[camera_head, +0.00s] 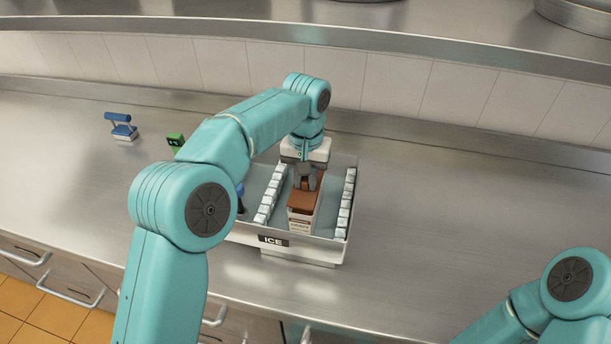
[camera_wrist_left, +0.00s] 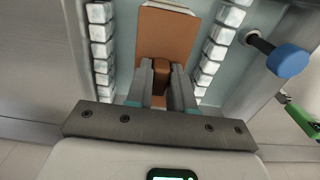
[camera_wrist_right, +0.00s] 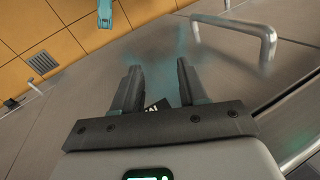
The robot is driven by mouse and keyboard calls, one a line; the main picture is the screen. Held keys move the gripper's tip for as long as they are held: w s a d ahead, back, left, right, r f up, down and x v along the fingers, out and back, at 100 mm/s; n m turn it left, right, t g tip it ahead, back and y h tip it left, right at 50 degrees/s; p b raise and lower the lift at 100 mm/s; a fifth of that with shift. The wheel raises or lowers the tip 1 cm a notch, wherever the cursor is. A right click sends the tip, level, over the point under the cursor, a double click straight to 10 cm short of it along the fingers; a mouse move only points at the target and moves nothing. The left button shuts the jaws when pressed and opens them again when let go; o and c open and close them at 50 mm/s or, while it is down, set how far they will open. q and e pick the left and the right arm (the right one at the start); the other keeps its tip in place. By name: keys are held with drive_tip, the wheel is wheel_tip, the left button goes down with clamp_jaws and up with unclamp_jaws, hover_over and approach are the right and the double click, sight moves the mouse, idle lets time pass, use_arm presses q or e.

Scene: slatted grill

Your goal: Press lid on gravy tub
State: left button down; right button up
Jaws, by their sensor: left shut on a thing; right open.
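My left gripper (camera_head: 305,183) points down at the lid from above and is shut on the lid's brown knob (camera_wrist_left: 161,66). I cannot tell whether the lid sits fully flush on the rim. My right gripper (camera_wrist_right: 156,84) is open and empty, away from the bin, above drawer fronts.
A blue-handled tool (camera_head: 122,127) stands at the far left of the steel counter, with a green object (camera_head: 175,140) nearer the bin. A blue knob (camera_wrist_left: 288,61) sticks out by the bin's side. The counter right of the bin is clear. A steel shelf (camera_head: 400,45) hangs above.

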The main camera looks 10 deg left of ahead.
use_arm(q)
drive_tip(key=shift+f+b, duration=0.45)
drive_tip(key=shift+f, duration=0.5)
idle(0.3)
drive_tip(key=c, duration=0.9)
unclamp_jaws()
wheel_tip(320, 180, up, 8)
drive_tip(key=shift+f+p, duration=0.25)
drive_tip(key=shift+p, duration=0.1)
